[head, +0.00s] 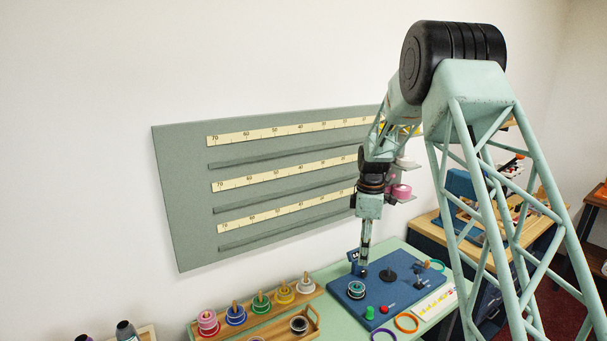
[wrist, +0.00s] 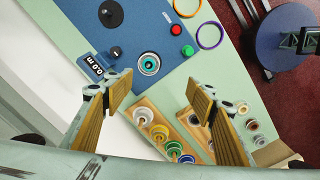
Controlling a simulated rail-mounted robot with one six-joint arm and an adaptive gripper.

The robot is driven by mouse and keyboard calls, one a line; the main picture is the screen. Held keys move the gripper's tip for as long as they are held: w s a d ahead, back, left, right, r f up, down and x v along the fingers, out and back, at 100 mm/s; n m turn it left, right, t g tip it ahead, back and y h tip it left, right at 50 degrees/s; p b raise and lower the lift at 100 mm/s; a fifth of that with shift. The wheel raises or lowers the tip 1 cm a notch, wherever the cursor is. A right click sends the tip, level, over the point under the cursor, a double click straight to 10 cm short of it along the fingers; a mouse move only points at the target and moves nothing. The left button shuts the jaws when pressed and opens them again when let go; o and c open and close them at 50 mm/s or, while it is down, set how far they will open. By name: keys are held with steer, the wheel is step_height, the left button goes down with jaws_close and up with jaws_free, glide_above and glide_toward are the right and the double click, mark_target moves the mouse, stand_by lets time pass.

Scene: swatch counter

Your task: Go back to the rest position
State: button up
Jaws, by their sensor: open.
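My gripper (wrist: 158,105) is open and empty in the wrist view, its two wooden-faced fingers wide apart. In the head view my gripper (head: 361,268) hangs pointing down above the left part of a blue panel (head: 405,295). In the wrist view a teal-ringed spool (wrist: 149,65) sits on the panel just past the fingers, with nothing between them. The spool also shows in the head view (head: 356,290), below my gripper and apart from it.
A wooden rack (head: 262,307) of coloured spools stands left of the panel. A green button (head: 369,313), a red button (head: 384,310) and loose rings (head: 407,322) lie near the panel's front. A grey ruled board (head: 185,200) is on the wall behind.

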steer(key=s+r+m+t+b, duration=0.15)
steer(key=s+r+m, duration=0.25)
steer(key=s+r, duration=0.95)
steer(key=s+r+m+b, duration=0.2)
steer(key=s+r+m, duration=0.2)
steer(key=s+r, duration=0.95)
steer(key=s+f+m+t+b, duration=0.1)
steer(key=s+f+m, duration=0.1)
steer(key=s, duration=1.6)
steer(key=s+f+m+t+b, duration=0.1)
steer(key=s+m, duration=0.4)
steer(key=s, duration=1.3)
steer(key=shift+s+f+b, duration=0.15)
steer(key=shift+f+b, duration=0.45)
steer(key=shift+f, duration=0.15)
